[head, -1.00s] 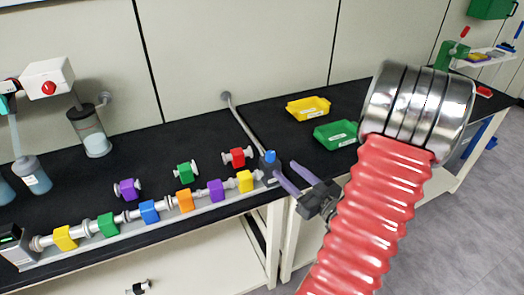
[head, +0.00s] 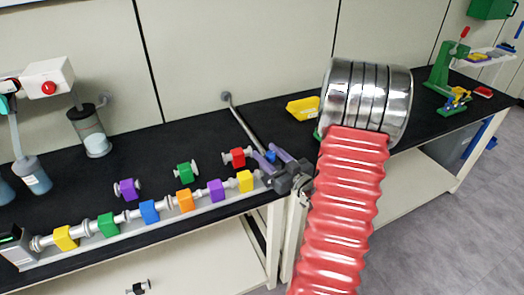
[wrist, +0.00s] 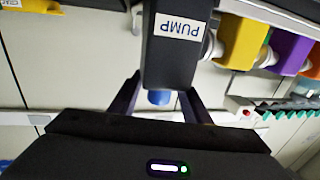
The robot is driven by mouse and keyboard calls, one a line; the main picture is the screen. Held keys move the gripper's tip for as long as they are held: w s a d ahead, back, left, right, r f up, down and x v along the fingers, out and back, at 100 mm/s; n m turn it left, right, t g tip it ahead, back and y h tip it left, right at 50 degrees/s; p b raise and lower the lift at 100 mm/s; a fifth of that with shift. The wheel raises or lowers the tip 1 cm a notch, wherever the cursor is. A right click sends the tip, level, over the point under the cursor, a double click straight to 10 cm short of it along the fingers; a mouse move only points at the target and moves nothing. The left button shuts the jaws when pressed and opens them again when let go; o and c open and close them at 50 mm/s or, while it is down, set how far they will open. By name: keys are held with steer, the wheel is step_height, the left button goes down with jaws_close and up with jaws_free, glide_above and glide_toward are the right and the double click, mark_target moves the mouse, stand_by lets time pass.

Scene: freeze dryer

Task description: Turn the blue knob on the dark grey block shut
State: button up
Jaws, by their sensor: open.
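The dark grey block (wrist: 172,60) carries a white PUMP label, upside down in the wrist view. Its blue knob (wrist: 160,97) sticks out toward my gripper (wrist: 161,88), and the knob also shows in the head view (head: 270,156). My gripper (head: 266,152) is open, with one finger on each side of the knob. In the wrist view, gaps show between the knob and both fingers. The knob's exact turn angle cannot be made out. In the head view, my gripper hides most of the block.
A rail of coloured valves, with a yellow one (head: 245,181) nearest, runs left from the block. A loose red valve (head: 238,157) lies close behind. A yellow bin (head: 303,108) stands behind on the black bench (head: 270,110). A grey pipe (head: 240,120) runs to the wall.

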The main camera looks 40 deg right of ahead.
steer(key=shift+w+d, duration=0.1)
steer(key=shift+w, duration=1.25)
steer(key=c, duration=1)
